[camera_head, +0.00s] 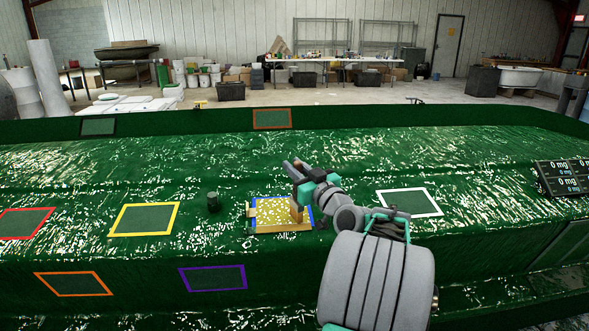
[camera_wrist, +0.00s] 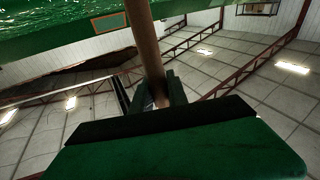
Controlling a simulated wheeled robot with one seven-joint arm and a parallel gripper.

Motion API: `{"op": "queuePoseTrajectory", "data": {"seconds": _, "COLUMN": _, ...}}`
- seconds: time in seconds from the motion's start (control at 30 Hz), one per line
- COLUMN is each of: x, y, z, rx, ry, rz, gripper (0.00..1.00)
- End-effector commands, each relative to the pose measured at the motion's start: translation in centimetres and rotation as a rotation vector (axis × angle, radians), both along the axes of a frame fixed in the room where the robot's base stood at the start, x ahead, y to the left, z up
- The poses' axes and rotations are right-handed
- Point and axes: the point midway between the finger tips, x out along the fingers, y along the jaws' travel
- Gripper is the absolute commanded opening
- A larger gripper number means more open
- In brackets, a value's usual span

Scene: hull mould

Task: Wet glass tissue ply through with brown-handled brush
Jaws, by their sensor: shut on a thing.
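My gripper (camera_head: 301,178) is shut on a brown handle (camera_wrist: 147,40), which I take to be the brush; it stands up between the fingers in the wrist view.
Yellow (camera_head: 144,219), purple (camera_head: 213,278) and white (camera_head: 410,202) outlined squares lie around on the glossy green mould (camera_head: 110,185). A dark display reading mg (camera_head: 564,178) stands at the right.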

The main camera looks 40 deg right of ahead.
Motion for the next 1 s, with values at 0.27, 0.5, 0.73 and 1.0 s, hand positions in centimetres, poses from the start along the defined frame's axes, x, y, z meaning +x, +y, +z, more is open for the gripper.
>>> {"op": "queuePoseTrajectory", "data": {"seconds": 0.27, "x": 0.0, "y": 0.0, "z": -0.1, "rx": 0.001, "ry": 0.002, "rz": 0.000, "gripper": 0.00}}
{"op": "queuePoseTrajectory", "data": {"seconds": 0.5, "x": -0.8, "y": -1.2, "z": -0.5, "rx": 0.000, "ry": 0.001, "rz": -0.004, "gripper": 0.00}}
{"op": "queuePoseTrajectory", "data": {"seconds": 0.73, "x": -2.2, "y": -3.2, "z": -0.4, "rx": 0.000, "ry": 0.002, "rz": -0.003, "gripper": 0.00}}
{"op": "queuePoseTrajectory", "data": {"seconds": 1.0, "x": -2.3, "y": -3.4, "z": -0.1, "rx": 0.001, "ry": 0.002, "rz": -0.001, "gripper": 0.00}}
